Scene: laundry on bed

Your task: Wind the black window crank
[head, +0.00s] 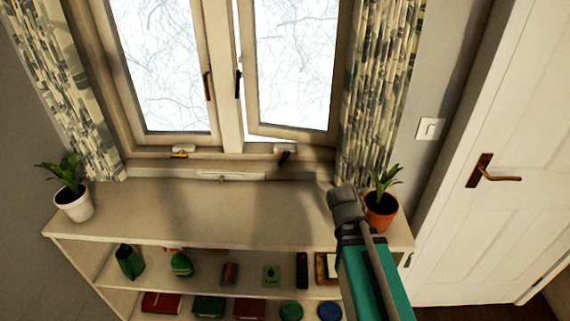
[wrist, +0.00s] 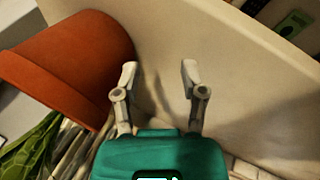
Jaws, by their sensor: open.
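The black window crank (head: 285,157) sits on the sill below the right window sash (head: 290,130), which stands slightly open. The crank is small here, and its exact tilt is hard to tell. In the head view my arm reaches up from the lower right, and its fingertips are hard to make out. In the wrist view my gripper (wrist: 159,75) is open and empty, with pale shelf top behind its fingers. It is to the right of and below the crank in the head view, apart from it. The crank does not show in the wrist view.
A plant in an orange pot (head: 381,212) stands close beside my gripper; the pot also fills the left of the wrist view (wrist: 75,65). A brass crank (head: 179,155) is under the left sash. A white-potted plant (head: 73,203) is far left. The shelf top (head: 225,215) between is clear.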

